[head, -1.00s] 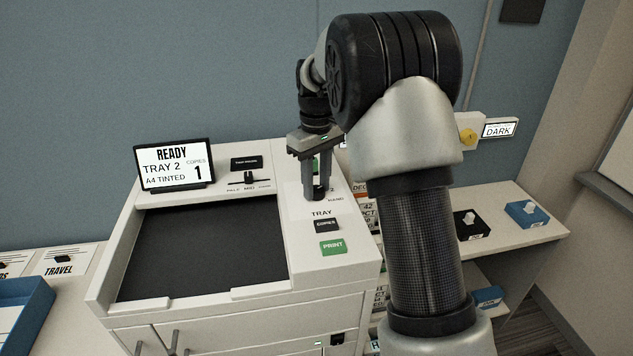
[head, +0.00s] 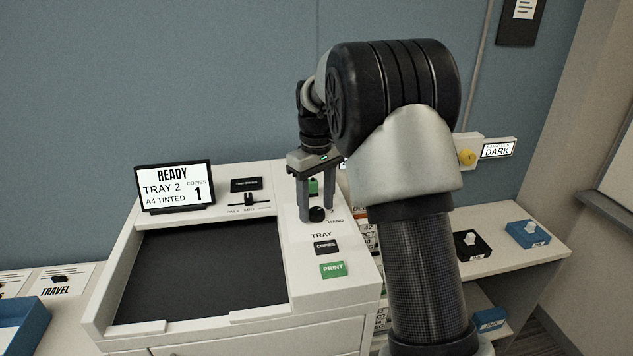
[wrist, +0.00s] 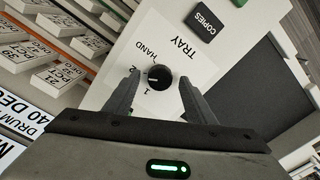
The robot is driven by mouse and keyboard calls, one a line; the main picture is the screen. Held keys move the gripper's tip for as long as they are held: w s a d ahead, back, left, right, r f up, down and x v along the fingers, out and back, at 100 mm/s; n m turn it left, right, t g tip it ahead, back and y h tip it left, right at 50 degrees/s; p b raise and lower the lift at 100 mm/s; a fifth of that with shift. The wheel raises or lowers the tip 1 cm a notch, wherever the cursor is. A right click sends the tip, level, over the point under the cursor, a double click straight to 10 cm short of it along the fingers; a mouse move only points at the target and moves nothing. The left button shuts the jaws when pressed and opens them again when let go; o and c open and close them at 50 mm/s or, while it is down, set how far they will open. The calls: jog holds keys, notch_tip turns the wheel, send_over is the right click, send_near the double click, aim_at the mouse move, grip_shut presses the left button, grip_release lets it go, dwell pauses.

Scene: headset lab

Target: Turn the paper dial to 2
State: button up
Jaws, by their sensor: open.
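The paper dial (head: 317,214) is a small round black knob on the printer's right-hand panel, above the word TRAY. In the wrist view the dial (wrist: 159,77) carries a pale mark on its left side, towards the printed 2; 1 and HAND are printed nearby. My gripper (head: 317,206) is open, pointing down, with one finger on each side of the dial and gaps to it. In the wrist view my gripper (wrist: 158,92) also spans the dial. The display (head: 175,187) reads READY, TRAY 2, A4 TINTED, COPIES 1.
Below the dial are a black COPIES button (head: 326,247) and a green PRINT button (head: 333,269). A shelf (head: 535,251) with small boxes stands at right.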

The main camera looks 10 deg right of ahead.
aim_at(317, 211)
notch_tip(317, 211, up, 17)
jog(key=p, duration=0.1)
dwell(0.4)
